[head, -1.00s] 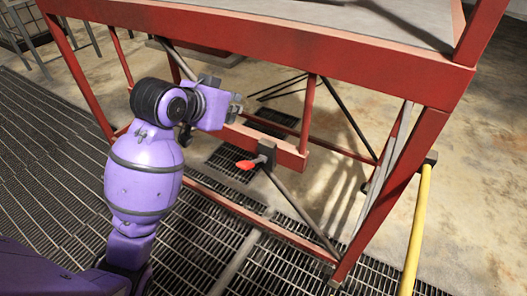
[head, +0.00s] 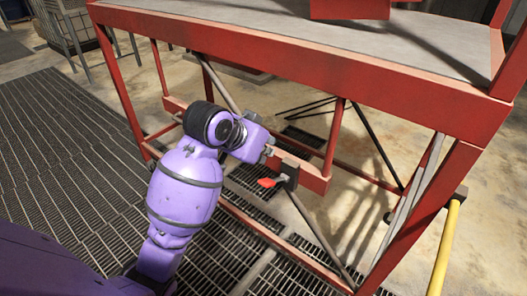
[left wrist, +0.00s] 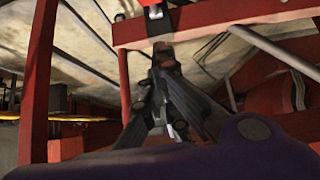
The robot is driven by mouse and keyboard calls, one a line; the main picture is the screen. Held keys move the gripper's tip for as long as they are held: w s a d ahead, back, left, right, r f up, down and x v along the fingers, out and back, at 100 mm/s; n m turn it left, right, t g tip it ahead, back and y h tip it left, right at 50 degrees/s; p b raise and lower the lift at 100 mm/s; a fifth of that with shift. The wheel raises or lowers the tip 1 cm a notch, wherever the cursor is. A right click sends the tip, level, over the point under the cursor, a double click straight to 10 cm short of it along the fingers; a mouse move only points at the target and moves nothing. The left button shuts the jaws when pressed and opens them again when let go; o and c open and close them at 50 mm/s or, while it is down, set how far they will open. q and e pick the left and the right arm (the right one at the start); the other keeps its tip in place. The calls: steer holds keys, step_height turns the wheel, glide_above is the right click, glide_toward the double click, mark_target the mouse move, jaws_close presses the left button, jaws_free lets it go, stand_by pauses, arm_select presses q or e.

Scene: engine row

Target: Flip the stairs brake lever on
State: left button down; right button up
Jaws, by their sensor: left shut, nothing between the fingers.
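The stairs brake lever (head: 266,182) has a red handle, pointing left from a dark bracket (head: 290,170) on the low red rail of the stairs frame. In the left wrist view, a red piece that looks like the lever (left wrist: 154,12) shows at the top edge, partly cut off. My left gripper (head: 268,153) is just above and slightly left of the bracket, apart from the handle as far as I can tell. In the left wrist view, its dark fingers (left wrist: 163,55) are shut and empty, pointing up toward the lever. My right gripper is in neither view.
The red stairs frame (head: 300,66) with its grey platform (head: 240,22) stands over the workspace. A diagonal grey strut (head: 318,232) runs down from the bracket. A yellow rail (head: 444,250) is at the right. Floor grating (head: 70,170) lies open at the left.

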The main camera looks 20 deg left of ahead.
arm_select(q)
glide_above(271, 181)
steer(key=w, duration=0.2)
step_height(271, 181, down, 4)
steer(key=f, duration=0.1)
steer(key=shift+s+f, duration=0.8)
steer(key=shift+f, duration=0.3)
steer(key=shift+s+f, duration=0.25)
steer(key=shift+f, duration=0.15)
